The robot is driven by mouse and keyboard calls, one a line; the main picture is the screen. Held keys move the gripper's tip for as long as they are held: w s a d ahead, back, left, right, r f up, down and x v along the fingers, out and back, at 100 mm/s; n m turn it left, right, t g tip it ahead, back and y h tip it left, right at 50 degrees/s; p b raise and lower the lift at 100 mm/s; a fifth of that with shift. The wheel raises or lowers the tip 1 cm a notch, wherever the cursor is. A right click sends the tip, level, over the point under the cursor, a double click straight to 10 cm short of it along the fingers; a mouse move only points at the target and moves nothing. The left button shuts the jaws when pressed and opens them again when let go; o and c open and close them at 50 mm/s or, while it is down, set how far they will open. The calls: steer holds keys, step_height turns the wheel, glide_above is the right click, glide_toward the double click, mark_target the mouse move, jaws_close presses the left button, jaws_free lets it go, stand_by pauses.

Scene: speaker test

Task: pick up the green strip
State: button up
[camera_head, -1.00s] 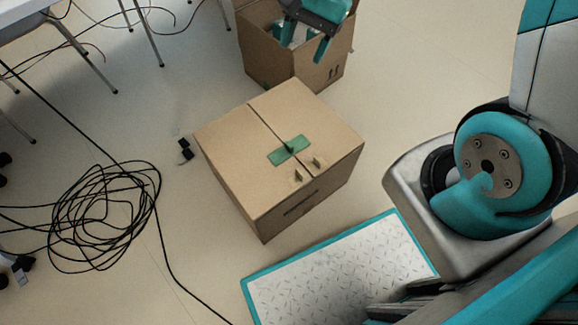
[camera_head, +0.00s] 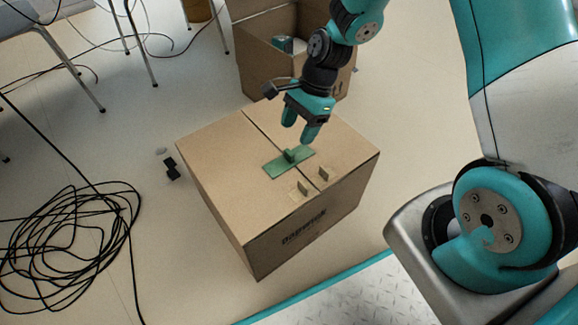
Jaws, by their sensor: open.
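The green strip (camera_head: 278,166) lies flat across the centre seam on top of a closed cardboard box (camera_head: 225,180), with a small dark green upright tab (camera_head: 290,156) on it. My gripper (camera_head: 299,132) hangs just above and behind the strip, its teal fingers pointing down. It is open and empty. The gap between the fingertips and the tab is small; I cannot tell whether they touch.
Two small cardboard tabs (camera_head: 323,174) stand on the box near its front edge. An open box (camera_head: 262,60) with items inside stands behind. A coil of black cable (camera_head: 70,235) lies on the floor at left, and small black objects (camera_head: 171,169) lie beside the box.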

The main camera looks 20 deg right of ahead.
mark_target(290, 152)
steer(key=shift+s+b+x, duration=0.2)
steer(key=shift+b+x, duration=2.45)
steer(key=shift+x, duration=0.8)
steer(key=shift+r, duration=0.1)
steer(key=c, duration=1)
